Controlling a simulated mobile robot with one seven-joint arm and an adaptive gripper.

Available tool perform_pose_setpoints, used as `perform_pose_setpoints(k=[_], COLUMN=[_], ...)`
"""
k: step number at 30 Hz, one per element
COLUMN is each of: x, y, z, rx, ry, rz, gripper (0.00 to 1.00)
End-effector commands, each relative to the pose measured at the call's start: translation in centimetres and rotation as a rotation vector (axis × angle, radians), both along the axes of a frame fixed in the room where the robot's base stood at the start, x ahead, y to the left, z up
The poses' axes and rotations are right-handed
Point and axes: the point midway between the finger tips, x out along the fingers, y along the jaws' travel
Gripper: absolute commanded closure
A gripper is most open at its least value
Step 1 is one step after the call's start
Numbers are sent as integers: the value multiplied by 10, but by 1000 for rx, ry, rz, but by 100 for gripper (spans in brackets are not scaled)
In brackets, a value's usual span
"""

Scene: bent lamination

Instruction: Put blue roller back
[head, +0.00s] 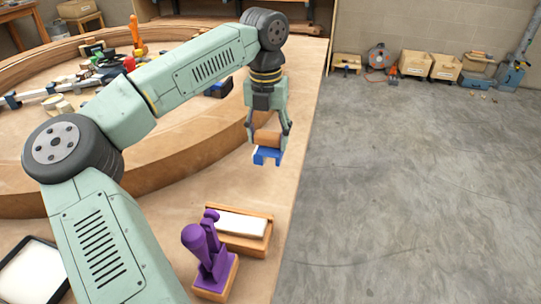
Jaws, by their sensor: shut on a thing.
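My gripper (267,143) hangs pointing down near the right edge of the workbench. It is shut on the blue roller (267,157), whose blue part shows below the fingers. A brown-orange part shows between the fingers, just above the blue. The roller is held in the air above the bench top. A purple tool (205,255) stands on a small wooden block in front. Beside it is a wooden tray (247,245) with a white thing in it. I cannot tell which place belongs to the roller.
A curved wooden form (170,160) crosses the bench (265,200) behind the tray. Clamps and loose tools (110,65) crowd the back left. A dark-framed white panel (35,275) lies at front left. Grey floor (400,190) is open at right, with boxes (415,63) along the wall.

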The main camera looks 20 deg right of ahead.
Motion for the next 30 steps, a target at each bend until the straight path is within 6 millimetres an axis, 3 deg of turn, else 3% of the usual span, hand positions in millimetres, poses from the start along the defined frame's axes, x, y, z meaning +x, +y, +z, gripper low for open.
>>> perform_pose_setpoints(k=[14, 30], x=[-1, -1], y=[0, 0], z=[-51, -65], rx=[-1, -1], ry=[2, -1], rz=[1, 1], gripper=[80, 80])
